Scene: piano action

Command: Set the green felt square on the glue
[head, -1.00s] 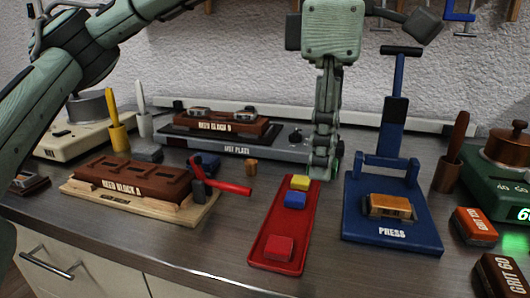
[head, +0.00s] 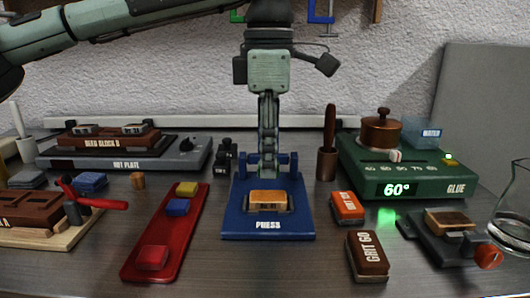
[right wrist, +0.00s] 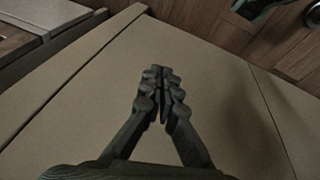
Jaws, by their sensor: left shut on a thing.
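My left gripper (head: 268,165) points straight down in front of the blue press (head: 267,223) and hides its column. It is shut; what it grips is hidden now, but a bright green sliver showed at its fingertips earlier, matching the green felt square. A wooden block (head: 268,197) lies on the press base, below the fingertips. The glue heater (head: 425,185), reading 60°, stands at the right with a copper pot (head: 381,134) on top. I cannot make out any spread glue. My right gripper (right wrist: 162,85) is shut and empty, above a brown surface in the right wrist view.
A red tray (head: 165,225) holds yellow, blue and red squares left of the press. Sanding blocks (head: 367,255), a small dark fixture (head: 447,238) and a glass jar (head: 512,215) stand at the right. A hot plate (head: 125,155) is at the back left.

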